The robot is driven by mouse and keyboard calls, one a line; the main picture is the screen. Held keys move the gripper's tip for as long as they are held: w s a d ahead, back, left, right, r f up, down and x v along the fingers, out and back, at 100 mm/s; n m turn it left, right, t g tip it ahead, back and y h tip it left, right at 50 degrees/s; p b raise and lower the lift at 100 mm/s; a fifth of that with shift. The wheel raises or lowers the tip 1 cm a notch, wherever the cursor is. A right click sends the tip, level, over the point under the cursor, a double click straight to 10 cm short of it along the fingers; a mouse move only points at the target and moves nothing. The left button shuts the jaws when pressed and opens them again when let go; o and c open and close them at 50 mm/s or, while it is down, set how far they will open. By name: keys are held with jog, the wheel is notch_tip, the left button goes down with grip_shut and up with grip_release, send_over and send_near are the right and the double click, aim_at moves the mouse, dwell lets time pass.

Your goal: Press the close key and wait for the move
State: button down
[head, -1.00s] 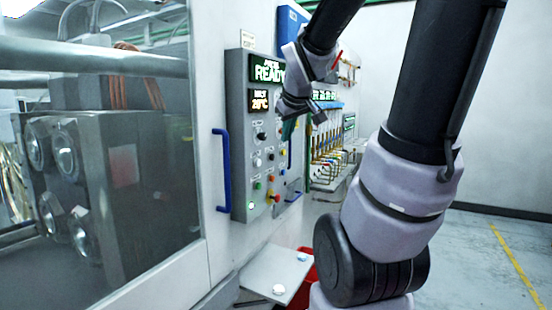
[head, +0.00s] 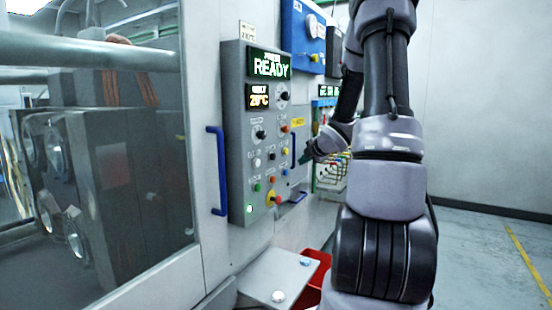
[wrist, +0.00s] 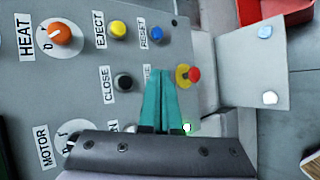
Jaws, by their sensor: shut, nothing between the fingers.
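The close key is a black round button beside a CLOSE label in the wrist view (wrist: 124,82). It also shows in the head view (head: 271,156), in the middle of the grey control panel (head: 240,120). My gripper (wrist: 161,74) has its teal fingers together and empty. In the wrist view its tips appear just right of the close key, over a partly hidden label; contact with the panel cannot be told. In the head view my gripper (head: 305,157) is at the panel's right side.
A red button on a yellow base (wrist: 190,75) appears close right of the fingertips. The yellow eject button (wrist: 117,29) and blue reset button (wrist: 156,33) are nearby. A blue handle (head: 218,170) is left of the panel; a grey shelf (head: 270,268) projects below.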

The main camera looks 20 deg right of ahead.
aim_at(273, 157)
dwell(0.3)
jog(key=w+a, duration=0.5)
jog(key=w, duration=0.2)
jog(key=shift+a, duration=0.25)
jog(key=shift+w+a, duration=0.1)
dwell(2.0)
jog(key=shift+w+a, duration=0.15)
jog(key=shift+w, duration=0.05)
